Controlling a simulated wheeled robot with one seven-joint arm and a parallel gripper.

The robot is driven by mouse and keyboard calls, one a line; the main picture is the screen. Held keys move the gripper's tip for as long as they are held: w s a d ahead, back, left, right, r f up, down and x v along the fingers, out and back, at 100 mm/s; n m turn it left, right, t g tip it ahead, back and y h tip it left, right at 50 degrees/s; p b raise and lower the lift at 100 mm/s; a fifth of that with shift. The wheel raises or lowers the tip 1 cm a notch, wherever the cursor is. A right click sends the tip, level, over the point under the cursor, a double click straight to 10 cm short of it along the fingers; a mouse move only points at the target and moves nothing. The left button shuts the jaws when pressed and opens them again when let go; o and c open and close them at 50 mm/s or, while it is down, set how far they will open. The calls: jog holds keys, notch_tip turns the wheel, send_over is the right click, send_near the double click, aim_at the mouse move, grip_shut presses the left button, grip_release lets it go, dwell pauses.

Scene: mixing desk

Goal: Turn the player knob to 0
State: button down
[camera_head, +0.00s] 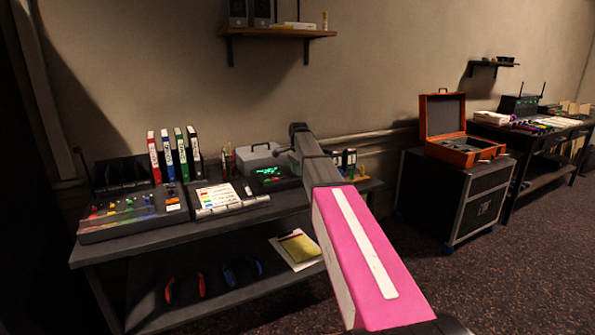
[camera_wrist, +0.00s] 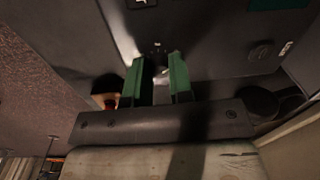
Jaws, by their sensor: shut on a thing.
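The player (camera_head: 268,173), a dark box with a lit green display, sits on the desk behind my arm in the head view. In the wrist view its dark grey panel (camera_wrist: 215,55) seems to fill the upper part. My gripper (camera_wrist: 158,64) has two green fingers against this panel, shut on a small knob (camera_wrist: 160,72) that shows only as a pale glint between them. The knob's pointer and marks cannot be read. In the head view my arm hides part of the player, and the knob cannot be made out.
A mixer (camera_head: 130,213) with coloured controls stands at the desk's left, beside several upright binders (camera_head: 168,155). A sheet-topped device (camera_head: 218,197) lies between mixer and player. A grey box (camera_head: 257,158) is behind. An open orange case (camera_head: 465,148) stands to the right.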

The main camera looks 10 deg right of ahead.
jog(key=n, duration=0.5)
jog(key=shift+n, duration=0.4)
jog(key=n, duration=0.6)
jog(key=shift+g, duration=0.3)
jog(key=n, duration=0.6)
jog(key=shift+w+n, duration=0.1)
jog(key=shift+n, duration=0.2)
jog(key=n, duration=0.5)
jog(key=shift+n, duration=0.4)
jog(key=c, duration=1)
grip_release()
